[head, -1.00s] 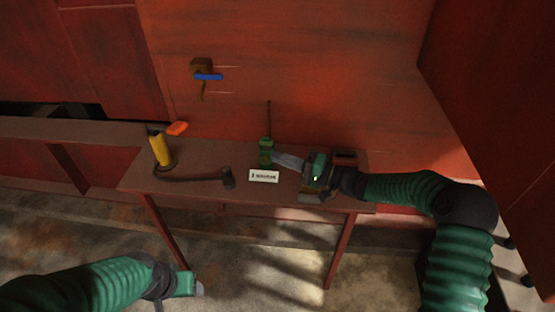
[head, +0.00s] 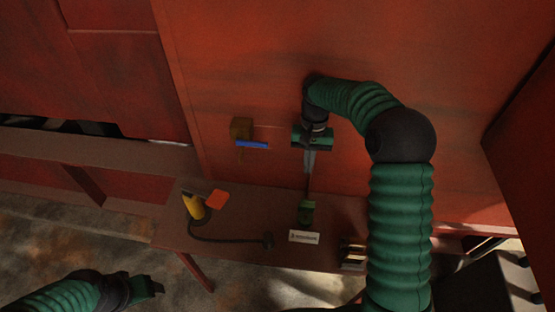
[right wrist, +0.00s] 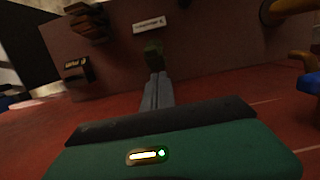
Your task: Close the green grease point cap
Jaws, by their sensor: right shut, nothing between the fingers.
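A small green object (head: 306,212) stands on the shelf-like table, with a thin upright rod above it. I cannot tell whether it is the grease point or its cap, or how any cap sits. My right gripper (head: 308,171) is shut and empty, in front of the red wall, with its fingers pointing down toward the green object. In the right wrist view, its grey fingers (right wrist: 157,92) point at the green object (right wrist: 153,55), partly overlapping it; contact cannot be told. My left gripper (head: 152,288) is at the lower left, far from the table, its fingers unclear.
A brown wall fitting (head: 241,128) with a blue lever (head: 252,144) is left of my right gripper. On the table (head: 225,255) are a yellow tool (head: 193,206) with an orange part (head: 217,199) and dark hose, a white label (head: 304,237) and a dark block (head: 352,253).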

